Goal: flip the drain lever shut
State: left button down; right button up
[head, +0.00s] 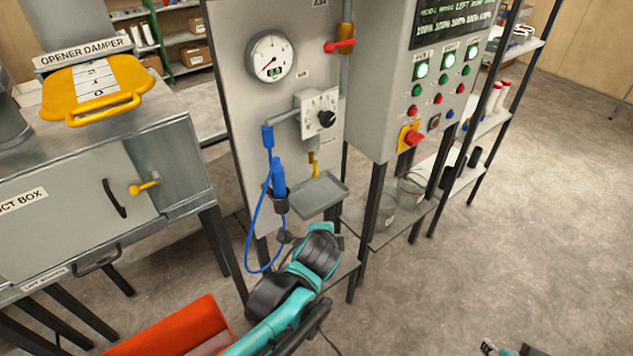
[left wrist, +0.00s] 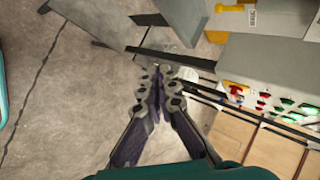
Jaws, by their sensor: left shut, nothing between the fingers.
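A small yellow lever (head: 313,164), which looks like the drain lever, hangs below the grey box with the black knob on the upright panel, just above a grey drip tray. In the left wrist view a yellow part (left wrist: 228,9) shows at the top edge beside a white label; I cannot tell its exact position. My left gripper (head: 286,238) is in front of the panel, below and left of the tray, apart from the lever. In the left wrist view its fingers (left wrist: 154,82) are together and empty. My right gripper (head: 488,347) barely shows at the bottom right.
The drip tray (head: 318,195) juts out under the lever. A blue probe (head: 279,178) with a looping blue cable hangs left of it. A control box (head: 420,100) with lit buttons stands to the right. A red-handled valve (head: 341,45) is above. The floor at right is clear.

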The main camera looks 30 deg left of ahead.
aim_at(316, 169)
pick_arm(q)
jog(key=w+a+m+t+y, duration=0.1)
jog(key=w+a+m+y, duration=0.1)
jog(key=m, duration=0.6)
jog(key=w+a+f+m+t+y, duration=0.1)
jog(key=w+a+m, duration=0.3)
jog(key=m, duration=0.5)
jog(key=shift+w+a+f+m+t+y+p, duration=0.3)
jog(key=shift+w+y+p, duration=0.1)
jog(key=shift+w, duration=0.55)
jog(key=b+x, duration=0.2)
jog(key=x, duration=0.8)
jog(key=shift+f+b, duration=0.15)
jog(key=shift+b, duration=0.25)
jog(key=w+a, duration=0.1)
jog(key=w+a+r, duration=0.1)
jog(key=w, duration=0.1)
jog(key=shift+w+a, duration=0.1)
jog(key=shift+w, duration=0.05)
jog(key=shift+w+f+b, duration=0.1)
jog(key=shift+b, duration=0.2)
